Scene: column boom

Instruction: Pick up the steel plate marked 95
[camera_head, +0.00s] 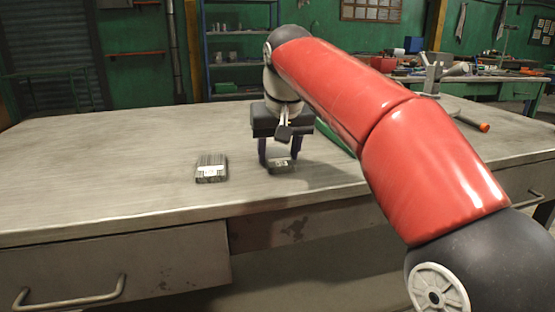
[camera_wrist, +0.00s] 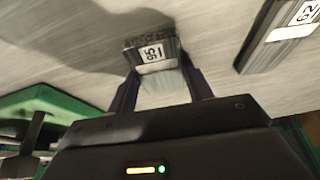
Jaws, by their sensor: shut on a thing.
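The steel plate marked 95 (camera_wrist: 152,70) is a small grey block with a white label, between the two fingers of my gripper (camera_wrist: 160,82) in the wrist view. My gripper is shut on it, with a finger against each side. In the head view, my gripper (camera_head: 280,160) points down over the workbench, with the plate (camera_head: 281,168) low between its fingertips. I cannot tell whether the plate touches the bench top or is just above it.
A second steel plate (camera_head: 210,168) lies on the workbench (camera_head: 110,170) left of my gripper; its label looks like 62 in the wrist view (camera_wrist: 275,45). A green object (camera_head: 338,136) is behind my gripper. A tool with an orange end (camera_head: 483,127) lies at the right. The bench's left side is clear.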

